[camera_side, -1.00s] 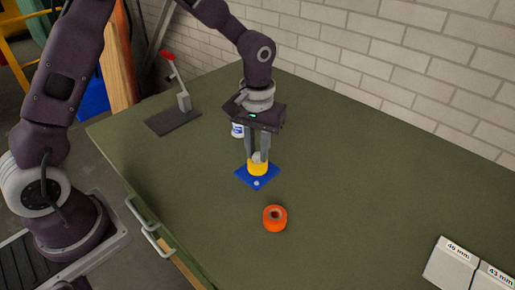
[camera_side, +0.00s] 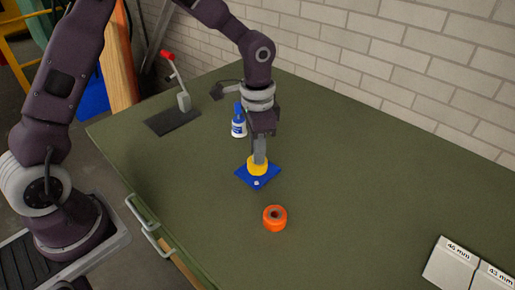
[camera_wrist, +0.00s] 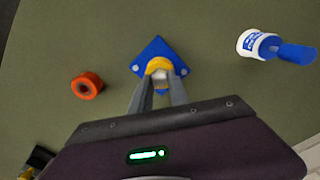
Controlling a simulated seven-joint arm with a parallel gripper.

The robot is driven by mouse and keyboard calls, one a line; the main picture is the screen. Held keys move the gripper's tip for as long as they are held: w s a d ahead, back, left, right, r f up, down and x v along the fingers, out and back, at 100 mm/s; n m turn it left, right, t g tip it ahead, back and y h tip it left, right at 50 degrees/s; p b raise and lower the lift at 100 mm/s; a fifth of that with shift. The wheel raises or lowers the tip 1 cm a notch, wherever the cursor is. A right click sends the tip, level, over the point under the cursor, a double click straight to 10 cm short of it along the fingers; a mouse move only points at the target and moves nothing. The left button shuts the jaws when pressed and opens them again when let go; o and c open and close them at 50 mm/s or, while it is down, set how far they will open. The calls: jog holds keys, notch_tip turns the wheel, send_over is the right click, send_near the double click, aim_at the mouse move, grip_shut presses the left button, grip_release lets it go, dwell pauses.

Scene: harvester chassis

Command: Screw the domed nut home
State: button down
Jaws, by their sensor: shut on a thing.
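A blue diamond-shaped plate (camera_side: 244,178) lies on the bench with a round yellow part (camera_side: 252,169) on it. Both also show in the wrist view, the plate (camera_wrist: 152,49) and the yellow part (camera_wrist: 157,63). My gripper (camera_side: 260,163) points straight down over the yellow part. In the wrist view my gripper's fingers (camera_wrist: 160,82) are shut on the pale grey domed nut (camera_wrist: 160,76), at the yellow part. The fingers hide the nut in the side view, and I cannot tell how deep it sits.
An orange ring (camera_side: 275,218) lies in front of the plate. A white and blue bottle (camera_side: 239,125) stands close behind my gripper. A stand with a red-handled lever (camera_side: 182,100) is at the back left. Grey blocks marked in mm (camera_side: 452,264) lie front right. The bench's right side is clear.

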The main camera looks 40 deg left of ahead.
jog(key=m, duration=0.5)
jog(key=c, duration=1.5)
grip_release()
jog(key=shift+o, duration=0.2)
jog(key=n, duration=0.7)
jog(key=shift+n, duration=0.4)
jog(key=n, duration=0.7)
